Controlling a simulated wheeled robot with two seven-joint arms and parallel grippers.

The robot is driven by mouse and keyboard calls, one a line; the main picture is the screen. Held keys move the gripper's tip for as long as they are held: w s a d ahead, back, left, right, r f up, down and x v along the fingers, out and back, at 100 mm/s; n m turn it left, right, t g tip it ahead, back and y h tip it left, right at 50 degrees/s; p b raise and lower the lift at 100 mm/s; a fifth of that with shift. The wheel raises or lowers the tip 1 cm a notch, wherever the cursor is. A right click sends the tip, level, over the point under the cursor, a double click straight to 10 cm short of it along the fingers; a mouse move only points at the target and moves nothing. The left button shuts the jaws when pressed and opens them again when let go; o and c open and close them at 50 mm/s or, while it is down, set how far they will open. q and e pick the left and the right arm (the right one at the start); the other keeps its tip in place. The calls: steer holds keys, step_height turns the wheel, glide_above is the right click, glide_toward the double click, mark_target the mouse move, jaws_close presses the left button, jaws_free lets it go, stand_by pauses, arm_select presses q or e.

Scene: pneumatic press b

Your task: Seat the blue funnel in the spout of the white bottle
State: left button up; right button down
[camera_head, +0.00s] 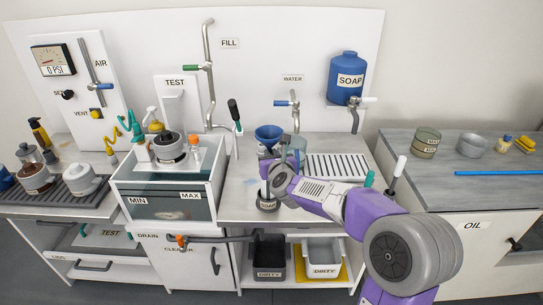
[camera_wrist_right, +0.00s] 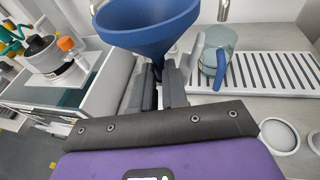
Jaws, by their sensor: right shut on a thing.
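The blue funnel (camera_head: 268,132) is held upright, wide mouth up, above the counter between the wash tank and the ribbed drain board. In the right wrist view the funnel (camera_wrist_right: 146,32) fills the top middle, with the fingers of my right gripper (camera_wrist_right: 163,88) shut at its narrow lower part. In the head view my right gripper (camera_head: 270,158) is partly hidden by its own wrist. A white body (camera_head: 264,187), which looks like the white bottle, stands below it on a dark base labelled SOAP. Its spout is hidden, so I cannot tell whether the funnel touches it. My left gripper is not in view.
A bluish jug (camera_wrist_right: 218,66) stands on the drain board (camera_wrist_right: 270,84), just right of the funnel. The water tap (camera_head: 294,110) rises behind. The wash tank (camera_head: 165,205) is on the left. A blue soap tank (camera_head: 346,75) hangs on the wall.

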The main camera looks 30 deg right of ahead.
steer(key=shift+f, duration=0.5)
steer(key=c, duration=1.1)
jaws_free()
steer(key=shift+f, duration=0.1)
steer(key=shift+s, duration=0.1)
steer(key=v, duration=0.7)
steer(key=shift+s+a+r+p, duration=0.15)
steer(key=shift+r+p, duration=0.15)
